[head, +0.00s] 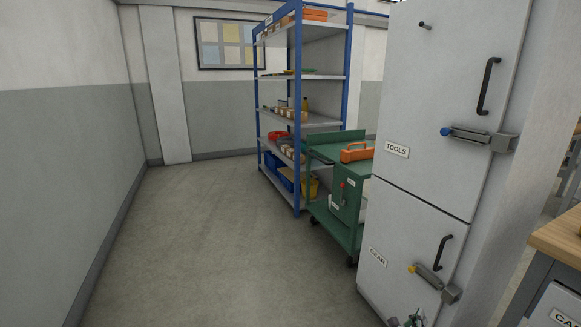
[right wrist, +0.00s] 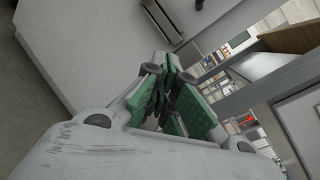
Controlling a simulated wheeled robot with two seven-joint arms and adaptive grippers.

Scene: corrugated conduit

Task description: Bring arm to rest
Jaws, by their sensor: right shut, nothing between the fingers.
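My right gripper (head: 413,320) shows only in part at the bottom edge of the head view, in front of the lower locker door. In the right wrist view its green-padded fingers (right wrist: 163,95) are together with nothing between them. My left gripper is in neither view. The white locker stands at the right in the head view, with an upper TOOLS door (head: 450,90) and a lower GEAR door (head: 405,235). Both doors look closed. The upper latch has a blue knob (head: 446,131) and the lower latch a yellow knob (head: 412,268).
A green cart (head: 338,222) with an orange toolbox (head: 356,153) stands beyond the locker. A blue-framed shelf (head: 297,120) with boxes stands behind it. A wooden-topped bench (head: 560,238) is at the right edge. The floor (head: 210,250) at the left and middle is clear.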

